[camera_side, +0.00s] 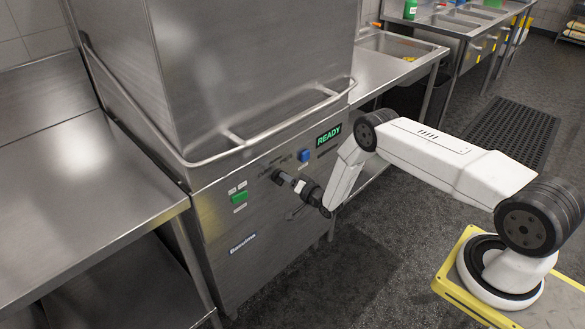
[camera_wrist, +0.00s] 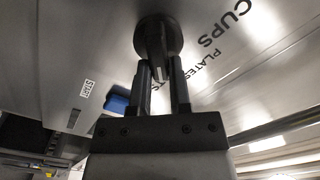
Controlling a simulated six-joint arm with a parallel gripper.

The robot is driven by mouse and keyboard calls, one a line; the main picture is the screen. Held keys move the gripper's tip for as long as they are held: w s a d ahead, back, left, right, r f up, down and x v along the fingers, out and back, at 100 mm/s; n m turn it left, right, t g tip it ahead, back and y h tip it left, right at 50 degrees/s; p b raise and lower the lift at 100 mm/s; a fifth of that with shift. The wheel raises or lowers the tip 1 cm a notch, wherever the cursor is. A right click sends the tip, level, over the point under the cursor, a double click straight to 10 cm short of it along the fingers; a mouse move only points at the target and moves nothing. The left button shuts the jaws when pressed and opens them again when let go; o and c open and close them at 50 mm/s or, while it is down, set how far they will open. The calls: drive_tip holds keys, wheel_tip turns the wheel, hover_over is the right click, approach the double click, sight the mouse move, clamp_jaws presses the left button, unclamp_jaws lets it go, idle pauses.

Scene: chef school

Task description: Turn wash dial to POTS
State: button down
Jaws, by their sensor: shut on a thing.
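The wash dial (camera_wrist: 157,32) is a dark round knob with a raised grip bar on the steel front panel of the dishwasher (camera_side: 240,215). In the wrist view, the words CUPS and PLATES are printed to the dial's right; POTS is not readable. My gripper (camera_wrist: 162,72) is shut on the dial, one finger on each side of its grip bar. In the side view, my gripper (camera_side: 287,180) reaches the panel from the right and partly hides the dial and its lettering. I cannot tell which setting the dial points to.
A green button (camera_side: 239,197) is left of the dial, and a blue button (camera_side: 304,155) is above right. The blue button, near a START label, shows in the wrist view (camera_wrist: 117,103). A lit READY display (camera_side: 328,136) and the hood handle (camera_side: 235,145) are above.

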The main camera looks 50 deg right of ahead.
drive_tip(key=shift+m, duration=0.4)
drive_tip(key=c, duration=0.6)
unclamp_jaws()
drive_tip(key=shift+o, duration=0.2)
drive_tip(key=s, duration=0.7)
drive_tip(key=shift+s, duration=0.4)
